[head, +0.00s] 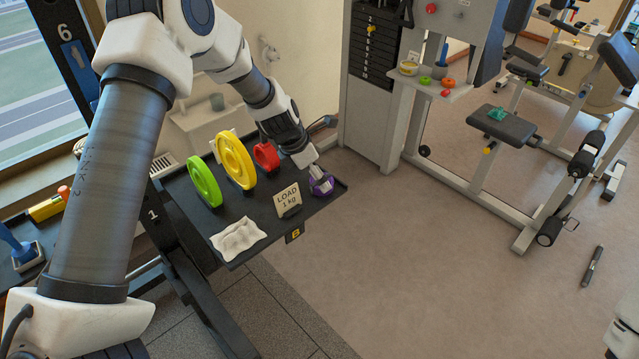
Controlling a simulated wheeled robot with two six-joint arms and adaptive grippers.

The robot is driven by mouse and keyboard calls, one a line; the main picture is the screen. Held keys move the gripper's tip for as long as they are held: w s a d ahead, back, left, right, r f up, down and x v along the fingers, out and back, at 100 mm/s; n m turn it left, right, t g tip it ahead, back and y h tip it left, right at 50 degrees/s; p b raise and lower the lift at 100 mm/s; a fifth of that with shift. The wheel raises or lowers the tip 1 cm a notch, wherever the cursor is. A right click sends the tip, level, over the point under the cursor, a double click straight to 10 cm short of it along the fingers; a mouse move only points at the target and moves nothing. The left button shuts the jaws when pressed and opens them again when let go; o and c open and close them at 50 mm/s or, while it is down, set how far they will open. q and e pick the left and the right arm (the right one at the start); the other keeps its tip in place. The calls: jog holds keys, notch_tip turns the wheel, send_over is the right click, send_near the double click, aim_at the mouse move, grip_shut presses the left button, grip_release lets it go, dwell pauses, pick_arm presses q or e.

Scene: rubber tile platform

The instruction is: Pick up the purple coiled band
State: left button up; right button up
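The purple coiled band (321,187) lies on the dark shelf at its right end, near the corner. My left arm comes in from the left over the shelf. My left gripper (318,174) points down at the band, with its fingertips at or over it and hiding part of it. Whether the fingers are open or shut on it is too small to tell. A little of my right arm shows at the lower right edge, but its gripper is out of view.
The shelf (246,203) also holds a green plate (204,183), a yellow plate (236,160), a red plate (266,157), a "LOAD 1 kg" card (287,199) and a white cloth (238,239).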

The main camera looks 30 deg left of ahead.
pick_arm(q)
jog(key=w+f, duration=0.2)
jog(key=f, duration=0.1)
jog(key=shift+w+d+f, duration=0.1)
jog(key=shift+d, duration=0.1)
jog(key=shift+w, duration=0.15)
jog(key=shift+s+r, duration=0.3)
jog(key=shift+s, duration=0.05)
jog(key=c, duration=0.5)
jog(key=shift+s, duration=0.1)
jog(key=c, duration=0.8)
